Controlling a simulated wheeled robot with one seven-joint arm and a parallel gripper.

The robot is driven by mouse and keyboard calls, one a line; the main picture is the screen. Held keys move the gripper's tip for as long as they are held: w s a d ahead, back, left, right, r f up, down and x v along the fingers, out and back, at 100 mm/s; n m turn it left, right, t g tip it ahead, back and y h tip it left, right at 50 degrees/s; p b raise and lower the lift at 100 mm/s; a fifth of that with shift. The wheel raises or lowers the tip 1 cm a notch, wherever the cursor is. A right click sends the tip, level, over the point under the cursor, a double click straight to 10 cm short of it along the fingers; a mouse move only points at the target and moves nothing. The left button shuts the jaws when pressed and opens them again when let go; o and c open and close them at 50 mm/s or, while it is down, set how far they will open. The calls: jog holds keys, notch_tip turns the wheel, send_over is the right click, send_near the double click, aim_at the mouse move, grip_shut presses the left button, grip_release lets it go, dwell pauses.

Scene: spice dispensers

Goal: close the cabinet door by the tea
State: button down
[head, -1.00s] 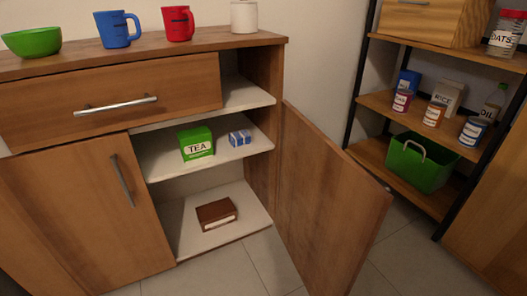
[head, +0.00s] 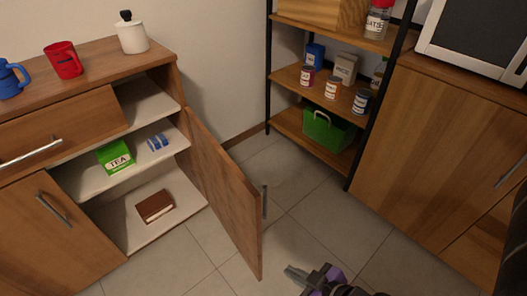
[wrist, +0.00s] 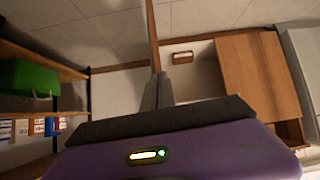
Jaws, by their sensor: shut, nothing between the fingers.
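The open cabinet door (head: 230,195) stands swung out from the right side of the cabinet compartment with the green tea box (head: 116,157). Its handle (head: 264,202) shows on its outer, right-hand face. My gripper (head: 292,273) is low at the bottom of the head view, right of the door's free edge and apart from it in that view. Its fingers are together and empty. In the wrist view my gripper (wrist: 158,88) points toward the door (wrist: 152,40), seen nearly edge-on; whether they touch I cannot tell.
The cabinet also holds a blue-and-white box (head: 158,142) and a brown book (head: 155,206). A shelf rack with a green bin (head: 328,130) stands at the back. Another wooden cabinet (head: 440,150) stands at right. Tiled floor (head: 310,215) lies clear between them.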

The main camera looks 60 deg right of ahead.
jog(key=w+d+r+g+y+p, duration=0.15)
jog(key=w+d+r+p, duration=0.3)
jog(key=r+p, duration=0.45)
jog(key=w+d+r+m+g+y+p, duration=0.1)
jog(key=w+d+r+y+p, duration=0.2)
jog(key=d+r+p, duration=0.45)
jog(key=w+d+r+g+y+p, duration=0.1)
jog(key=w+d+r+y+p, duration=0.2)
jog(key=r+p, duration=0.75)
jog(key=w+a+f+h+p, duration=0.1)
jog(key=w+a+f, duration=0.4)
jog(key=w+f, duration=0.2)
jog(key=shift+f+p, duration=0.3)
jog(key=shift+f, duration=0.75)
jog(key=shift+w+h, duration=0.1)
jog(key=shift+h, duration=0.15)
